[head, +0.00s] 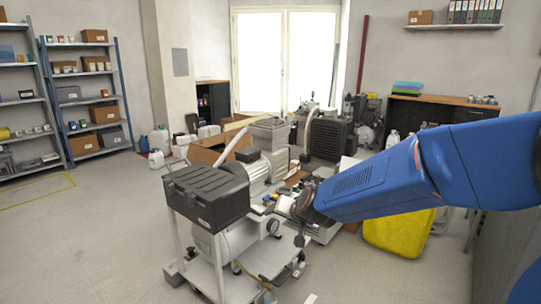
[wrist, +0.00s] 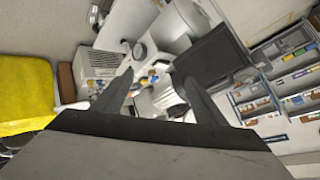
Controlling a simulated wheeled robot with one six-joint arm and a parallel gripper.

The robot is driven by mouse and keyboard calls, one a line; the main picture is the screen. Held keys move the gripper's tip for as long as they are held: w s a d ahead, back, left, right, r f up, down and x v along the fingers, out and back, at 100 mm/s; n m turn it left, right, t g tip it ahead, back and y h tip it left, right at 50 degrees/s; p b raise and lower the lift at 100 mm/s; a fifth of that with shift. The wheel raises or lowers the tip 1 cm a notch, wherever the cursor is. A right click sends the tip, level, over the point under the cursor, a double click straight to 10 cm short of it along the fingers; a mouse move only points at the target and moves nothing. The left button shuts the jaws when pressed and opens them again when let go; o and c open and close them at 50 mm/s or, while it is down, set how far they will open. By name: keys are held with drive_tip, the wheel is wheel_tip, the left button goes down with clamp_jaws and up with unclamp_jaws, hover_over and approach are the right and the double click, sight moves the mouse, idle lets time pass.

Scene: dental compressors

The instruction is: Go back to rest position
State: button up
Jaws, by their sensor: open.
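My gripper (wrist: 155,92) shows in the wrist view with its two dark fingers spread apart and nothing between them. Past the fingertips is a white and grey dental compressor (wrist: 150,18), with a dark box (wrist: 212,58) to its right. In the head view my blue arm reaches in from the right, and its dark end is over the right side of the compressor (head: 228,240) on its cart. I cannot make out the fingers there. The black box (head: 207,192) sits on top of the cart at its left.
A yellow container (head: 400,232) stands under my arm, and it also shows in the wrist view (wrist: 25,92). Other machines and boxes crowd behind the cart. Shelves (head: 88,95) line the left wall. A workbench (head: 440,100) is at the back right. The left floor is clear.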

drive_tip(key=s+d+n+g+h, duration=0.1)
drive_tip(key=s+d, duration=0.7)
drive_tip(key=s, duration=0.4)
drive_tip(key=s+d+r+g+h, duration=0.1)
drive_tip(key=s+d+g, duration=0.1)
drive_tip(key=s+d, duration=0.6)
drive_tip(key=s+d+n+g+h, duration=0.1)
drive_tip(key=s+d+h, duration=0.1)
drive_tip(key=s+d, duration=0.7)
drive_tip(key=s, duration=0.8)
drive_tip(key=shift+r+n+g, duration=0.3)
drive_tip(key=shift+g, duration=0.1)
drive_tip(key=shift+d, duration=0.1)
